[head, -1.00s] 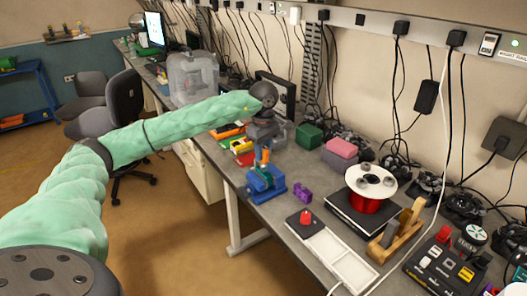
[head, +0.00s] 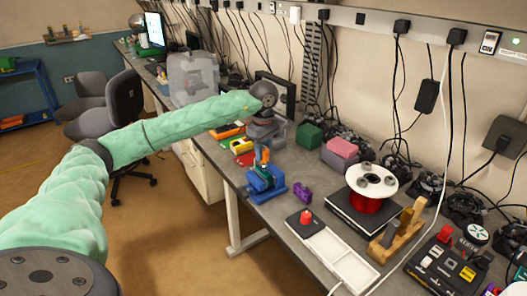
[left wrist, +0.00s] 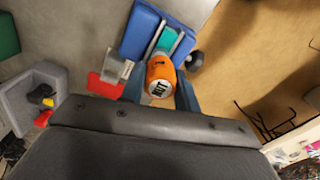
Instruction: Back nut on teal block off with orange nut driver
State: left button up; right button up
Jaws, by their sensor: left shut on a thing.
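My left gripper (head: 263,150) reaches over the bench and points down. It is shut on the orange nut driver (left wrist: 160,69), whose handle stands between the two fingers in the left wrist view. The driver is upright, above the blue vise (head: 265,182). The vise also shows in the left wrist view (left wrist: 138,33), with the teal block (left wrist: 168,38) between its jaws. The driver's tip and the nut are hidden under the handle, so I cannot tell whether they touch. My right gripper is not in view.
A purple block (head: 302,192) lies right of the vise. A white tray with a red knob (head: 305,217), a red filament spool (head: 371,182) and a wooden holder (head: 398,232) stand further right. The bench's front edge is close to the vise.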

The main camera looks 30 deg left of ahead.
pick_arm(q)
jog(key=shift+f+b, duration=0.1)
jog(key=shift+b, duration=0.2)
jog(key=o, duration=1)
jog(key=shift+c, duration=0.2)
jog(key=shift+c, duration=0.4)
jog(key=c, duration=0.9)
jog(key=shift+n, duration=0.8)
jog(key=shift+c, duration=0.2)
jog(key=n+b, duration=0.1)
jog(key=n, duration=0.3)
jog(key=shift+n, duration=0.4)
jog(key=n+b, duration=0.1)
jog(key=n, duration=0.5)
